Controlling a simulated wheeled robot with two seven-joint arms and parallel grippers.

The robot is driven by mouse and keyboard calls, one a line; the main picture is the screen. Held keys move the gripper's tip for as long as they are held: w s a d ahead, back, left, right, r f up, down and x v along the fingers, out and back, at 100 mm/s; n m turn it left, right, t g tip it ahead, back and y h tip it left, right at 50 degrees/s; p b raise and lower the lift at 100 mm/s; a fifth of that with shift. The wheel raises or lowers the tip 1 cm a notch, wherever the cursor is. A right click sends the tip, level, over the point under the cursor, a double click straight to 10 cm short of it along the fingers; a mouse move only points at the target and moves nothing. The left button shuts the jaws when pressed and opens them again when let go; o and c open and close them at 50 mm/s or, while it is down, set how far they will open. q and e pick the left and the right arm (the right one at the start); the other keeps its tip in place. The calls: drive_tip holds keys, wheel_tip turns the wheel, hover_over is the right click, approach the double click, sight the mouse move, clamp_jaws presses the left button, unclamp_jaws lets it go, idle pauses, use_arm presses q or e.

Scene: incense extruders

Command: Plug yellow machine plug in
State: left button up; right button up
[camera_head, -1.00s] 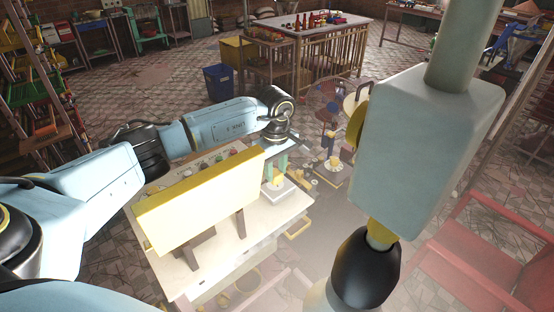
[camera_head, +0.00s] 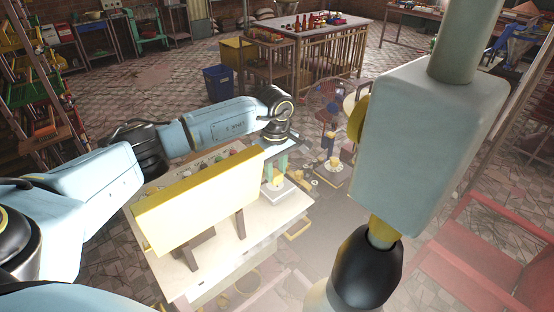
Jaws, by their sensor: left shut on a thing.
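My left gripper (camera_head: 276,163) reaches over the far right corner of the white table, with green fingers pointing down. It is shut on a small yellow thing, which looks like the yellow plug (camera_head: 277,181); the fingers partly hide it. Right under it is a small white block (camera_head: 279,191) on the table. I cannot tell whether the plug touches the block or sits in it. A long yellow panel (camera_head: 195,203) stands tilted on dark legs at the table's near side. My right gripper is not in view.
The white table (camera_head: 240,255) is bare at the front. A large grey-green block (camera_head: 425,150) on a pole blocks the right side. A blue bin (camera_head: 218,83) and a slatted table (camera_head: 312,50) stand behind. A red frame (camera_head: 490,260) is at lower right.

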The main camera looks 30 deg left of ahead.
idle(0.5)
use_arm(q)
drive_tip(key=shift+f+b, duration=0.6)
drive_tip(key=shift+b, duration=0.1)
